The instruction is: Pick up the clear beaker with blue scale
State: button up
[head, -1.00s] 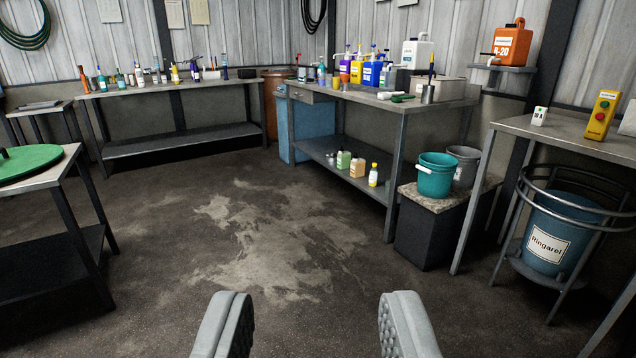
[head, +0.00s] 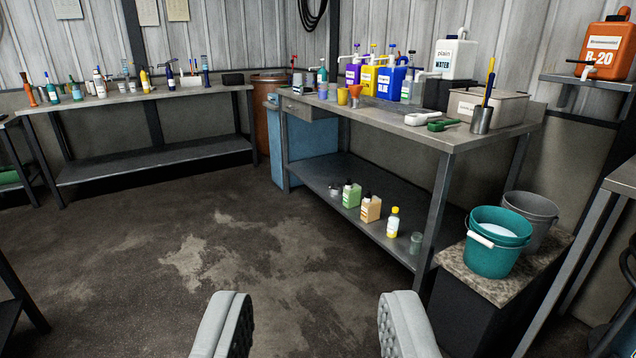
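My gripper (head: 314,325) is open and empty, its two grey fingers wide apart above the floor at the bottom of the view. A small clear, greyish vessel (head: 416,243) stands at the right front of the lower shelf of the right workbench (head: 468,138). It may be the clear beaker, but it is too small to tell whether it has a blue scale. My gripper is well short of the bench and touches nothing.
A teal bucket (head: 497,243) and a grey bucket (head: 534,216) stand on a stone-topped block right of the bench. A yellow-capped bottle (head: 393,222) stands beside the clear vessel. Coloured jugs crowd the benchtop. A long bench (head: 150,98) stands at the back left. The middle floor is clear.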

aim_at(322, 85)
jog(key=i, duration=2.35)
jog(key=i+j+z, duration=0.1)
jog(key=i, duration=1.1)
jog(key=i+j, duration=0.1)
jog(key=i, duration=1.1)
